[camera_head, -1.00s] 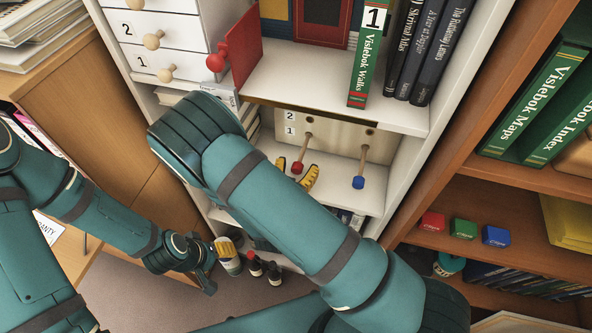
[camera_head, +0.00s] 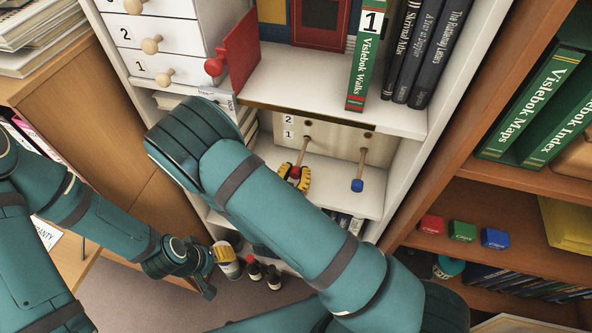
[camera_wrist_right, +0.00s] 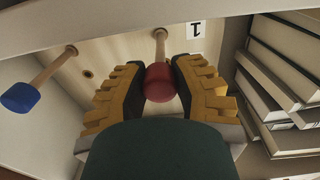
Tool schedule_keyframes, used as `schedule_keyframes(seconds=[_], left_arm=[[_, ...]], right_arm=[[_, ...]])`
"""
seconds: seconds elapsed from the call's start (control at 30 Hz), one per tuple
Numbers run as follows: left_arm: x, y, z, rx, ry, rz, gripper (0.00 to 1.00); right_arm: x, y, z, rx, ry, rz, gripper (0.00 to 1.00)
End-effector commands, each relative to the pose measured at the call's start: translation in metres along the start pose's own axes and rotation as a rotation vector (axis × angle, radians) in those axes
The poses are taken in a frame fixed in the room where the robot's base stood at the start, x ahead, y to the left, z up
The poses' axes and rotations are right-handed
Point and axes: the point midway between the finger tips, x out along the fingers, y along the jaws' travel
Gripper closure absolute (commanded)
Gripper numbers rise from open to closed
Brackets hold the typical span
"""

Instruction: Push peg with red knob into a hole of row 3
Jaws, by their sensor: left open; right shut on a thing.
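The peg with red knob (camera_head: 302,154) sticks out of the pale peg board (camera_head: 335,138), in a hole near the label 1. My right gripper (camera_head: 295,175) has its yellow fingers on either side of the red knob, shut on it. In the right wrist view the knob (camera_wrist_right: 160,84) sits between the fingers (camera_wrist_right: 158,90), with the peg's shaft running to the board. Labels 1 and 2 show; row 3 is hidden under the shelf above. My left gripper (camera_head: 207,280) is open, low at the left, away from the board.
A peg with blue knob (camera_head: 357,185) sticks out right of the red one; it also shows in the right wrist view (camera_wrist_right: 20,97). A shelf (camera_head: 330,88) overhangs the board. Small bottles (camera_head: 254,270) stand near my left gripper. Books (camera_wrist_right: 285,85) lie beside the board.

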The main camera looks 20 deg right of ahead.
Motion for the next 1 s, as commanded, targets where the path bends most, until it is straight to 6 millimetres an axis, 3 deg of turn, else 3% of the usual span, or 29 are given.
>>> schedule_keyframes(seconds=[1.0], left_arm=[[0.005,-0.002,0.001,0.0,0.0,0.0,0.38]], right_arm=[[-0.037,0.0,-0.001,0.0,0.0,-0.001,1.0]])
